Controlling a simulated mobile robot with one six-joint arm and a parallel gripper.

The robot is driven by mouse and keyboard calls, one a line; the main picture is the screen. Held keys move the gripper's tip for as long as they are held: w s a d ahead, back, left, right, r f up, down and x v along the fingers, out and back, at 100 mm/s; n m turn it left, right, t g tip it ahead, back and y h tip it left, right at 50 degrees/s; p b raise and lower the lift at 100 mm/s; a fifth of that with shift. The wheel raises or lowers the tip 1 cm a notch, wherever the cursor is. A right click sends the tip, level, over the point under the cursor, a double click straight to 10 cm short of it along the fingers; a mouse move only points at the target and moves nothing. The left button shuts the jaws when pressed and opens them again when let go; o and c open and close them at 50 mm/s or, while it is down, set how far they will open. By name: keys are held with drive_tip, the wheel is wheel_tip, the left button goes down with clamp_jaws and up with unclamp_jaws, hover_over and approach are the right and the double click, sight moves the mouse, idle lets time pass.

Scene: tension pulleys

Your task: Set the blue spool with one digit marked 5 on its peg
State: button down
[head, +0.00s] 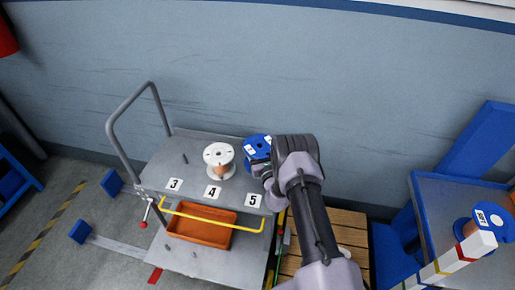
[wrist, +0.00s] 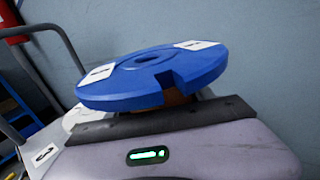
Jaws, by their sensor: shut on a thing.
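A blue spool (head: 256,148) with white tags is at my gripper (head: 262,171), over the back right of the grey cart top (head: 160,170). My gripper is shut on it. In the wrist view the blue spool (wrist: 150,78) fills the middle, its flange notched and slightly tilted in the picture, with a brown core just showing below. Its tags are too slanted to read. The label 5 (head: 252,200) is at the cart's front right edge. The peg behind it is hidden by my gripper and the spool; I cannot tell whether the spool touches it.
A white spool (head: 219,158) stands behind label 4 (head: 213,193), close left of the held spool. A bare peg (head: 185,158) stands behind label 3 (head: 174,184). Another blue-flanged spool (head: 484,218) is on the blue table at right. An orange bin (head: 200,228) sits on the lower shelf.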

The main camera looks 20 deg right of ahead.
drive_tip(key=shift+f+b, duration=1.1)
drive_tip(key=shift+f+b, duration=0.15)
drive_tip(key=shift+b, duration=0.15)
drive_tip(key=shift+f+b, duration=1.1)
drive_tip(key=shift+f, duration=0.25)
idle(0.4)
drive_tip(key=shift+f, duration=1.5)
drive_tip(key=shift+f, duration=0.15)
drive_tip(key=shift+f, duration=0.1)
